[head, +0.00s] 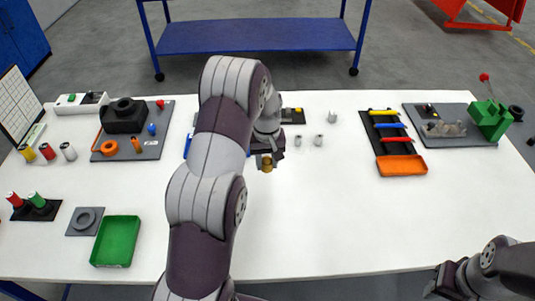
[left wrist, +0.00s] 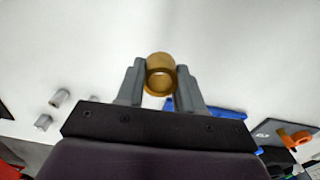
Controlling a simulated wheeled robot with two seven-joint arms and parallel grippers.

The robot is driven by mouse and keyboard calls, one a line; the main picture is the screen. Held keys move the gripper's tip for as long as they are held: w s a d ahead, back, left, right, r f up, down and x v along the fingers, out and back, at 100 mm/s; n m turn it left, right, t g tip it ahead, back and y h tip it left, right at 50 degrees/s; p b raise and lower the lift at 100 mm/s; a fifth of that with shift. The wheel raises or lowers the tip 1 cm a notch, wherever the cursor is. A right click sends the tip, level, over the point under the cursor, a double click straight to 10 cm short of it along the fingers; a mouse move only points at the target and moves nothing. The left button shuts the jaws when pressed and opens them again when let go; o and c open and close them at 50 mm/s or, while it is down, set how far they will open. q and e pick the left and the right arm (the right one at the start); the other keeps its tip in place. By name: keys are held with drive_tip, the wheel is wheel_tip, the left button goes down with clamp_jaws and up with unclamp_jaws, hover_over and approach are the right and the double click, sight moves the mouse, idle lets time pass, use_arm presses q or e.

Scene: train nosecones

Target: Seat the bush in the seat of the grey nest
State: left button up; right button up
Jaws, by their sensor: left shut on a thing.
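The bush is a short brass-coloured ring (left wrist: 160,75) between the two grey fingers of my left gripper (left wrist: 160,84) in the left wrist view. My left gripper is shut on it, with its hole showing. In the head view, the bush (head: 266,163) shows at the tip of my left gripper (head: 267,155), over the middle of the white table. The grey nest (head: 72,231) is a flat square plate with a raised round seat (head: 84,219), at the left of the table, well apart from the bush. My right gripper (head: 446,281) is at the lower right; its fingers are unclear.
A green tray (head: 116,241) stands just right of the nest. A grey board with a black block (head: 123,116) lies farther back. Small grey cylinders (head: 318,140) stand right of my left gripper. An orange tray (head: 402,166) is at the right. The table's front middle is clear.

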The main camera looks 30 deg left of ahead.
use_arm(q)
drive_tip(key=w+a+f, duration=0.1)
drive_tip(key=w, duration=0.1)
drive_tip(key=w+a+f+p, duration=0.1)
drive_tip(key=w+a+f, duration=0.2)
drive_tip(key=w+f, duration=0.1)
drive_tip(key=shift+w+a+p, duration=0.25)
drive_tip(key=shift+w+p, duration=0.05)
drive_tip(key=f, duration=0.1)
drive_tip(key=f+p, duration=0.1)
drive_tip(key=f, duration=0.1)
drive_tip(key=shift+s, duration=0.35)
drive_tip(key=shift+w+f, duration=0.2)
drive_tip(key=shift+f, duration=0.3)
drive_tip(key=o, duration=1.1)
drive_tip(key=shift+s, duration=0.15)
drive_tip(key=shift+o, duration=0.2)
